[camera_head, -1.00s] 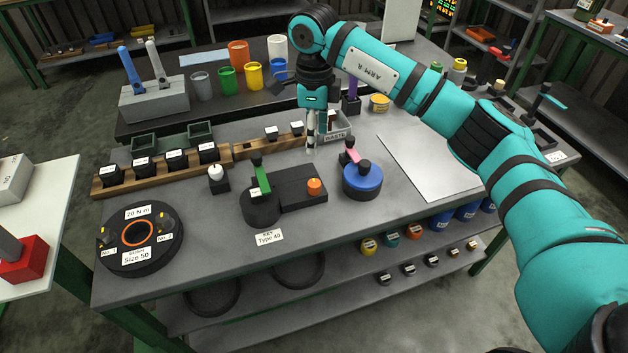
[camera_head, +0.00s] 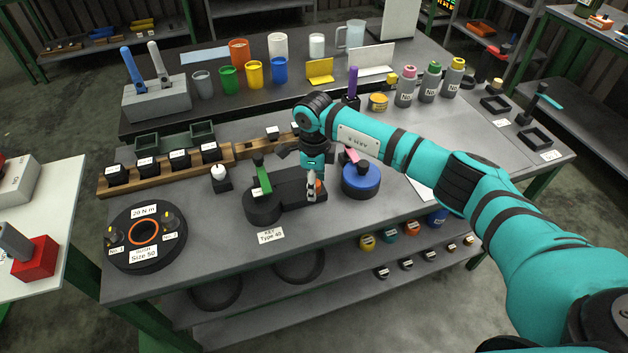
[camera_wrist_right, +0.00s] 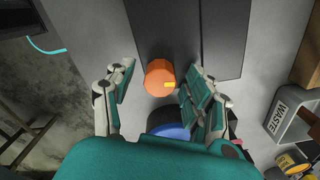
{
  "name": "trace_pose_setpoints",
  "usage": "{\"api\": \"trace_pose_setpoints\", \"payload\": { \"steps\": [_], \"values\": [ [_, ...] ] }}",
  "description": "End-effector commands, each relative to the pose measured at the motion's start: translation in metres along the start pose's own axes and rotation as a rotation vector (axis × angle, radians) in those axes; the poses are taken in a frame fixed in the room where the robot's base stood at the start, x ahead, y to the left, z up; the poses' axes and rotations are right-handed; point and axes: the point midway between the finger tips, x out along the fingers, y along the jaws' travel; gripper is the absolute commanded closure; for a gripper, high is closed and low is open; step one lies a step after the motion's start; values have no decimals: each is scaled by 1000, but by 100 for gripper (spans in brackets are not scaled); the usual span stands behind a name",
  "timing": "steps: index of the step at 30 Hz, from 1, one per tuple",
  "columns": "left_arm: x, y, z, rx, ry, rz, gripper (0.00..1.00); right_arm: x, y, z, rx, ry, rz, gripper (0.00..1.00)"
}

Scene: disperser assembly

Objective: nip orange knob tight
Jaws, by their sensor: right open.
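The orange knob (camera_wrist_right: 160,78) stands on the dark block (camera_wrist_right: 165,35). In the wrist view it sits between the spread fingers of my right gripper (camera_wrist_right: 157,92), a little ahead of them, with a small yellow mark on it. I cannot tell whether any finger touches it. In the head view my right gripper (camera_head: 312,190) points down over the right end of the block (camera_head: 290,190), and the knob (camera_head: 319,184) is mostly hidden behind the fingers. The gripper is open and holds nothing. My left gripper is not in view.
A black round base with a green lever (camera_head: 263,180) adjoins the block on the left. A blue round fixture (camera_head: 361,182) with a pink lever stands close on the right. The waste box (camera_wrist_right: 290,112) shows at the right of the wrist view. Bare table lies in front.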

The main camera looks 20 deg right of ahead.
Motion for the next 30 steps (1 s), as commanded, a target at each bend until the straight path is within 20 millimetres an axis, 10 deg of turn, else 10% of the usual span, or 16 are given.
{"api": "trace_pose_setpoints", "payload": {
  "steps": [4, 17, 30],
  "values": [
    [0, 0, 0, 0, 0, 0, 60, 0, 0, 0, 0, 0, 0, 46],
    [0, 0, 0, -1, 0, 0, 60, 0, 0, 0, 0, 0, 1, 100],
    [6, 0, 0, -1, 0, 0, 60, 1, -1, 0, 112, 0, -1, 100]
  ]
}}
